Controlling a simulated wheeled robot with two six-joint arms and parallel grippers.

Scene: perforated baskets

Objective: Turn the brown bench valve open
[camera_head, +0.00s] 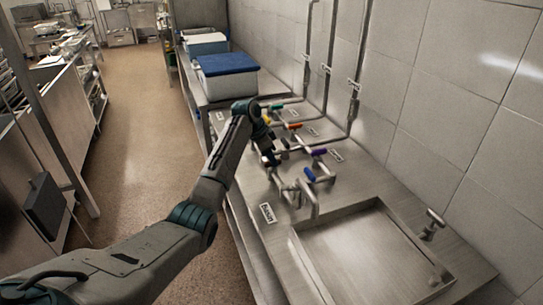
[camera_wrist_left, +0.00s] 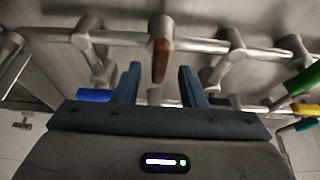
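The brown valve handle (camera_wrist_left: 160,60) shows in the left wrist view, a short lever on a horizontal metal pipe. It points down in that picture, toward my gripper. My left gripper (camera_wrist_left: 161,75) is open, with one blue finger on each side of the handle and visible gaps. I cannot tell how deep the handle sits between the fingers. In the head view my left gripper (camera_head: 270,154) is over the bench pipes, and I cannot make out the brown handle there. My right gripper is not in view.
Other valve handles stand close by: blue (camera_head: 309,174), purple (camera_head: 318,152), orange (camera_head: 294,125) and green (camera_head: 275,106). Vertical pipes run up the tiled wall. A sink basin (camera_head: 365,262) is in front, and a blue-lidded box (camera_head: 228,78) stands behind.

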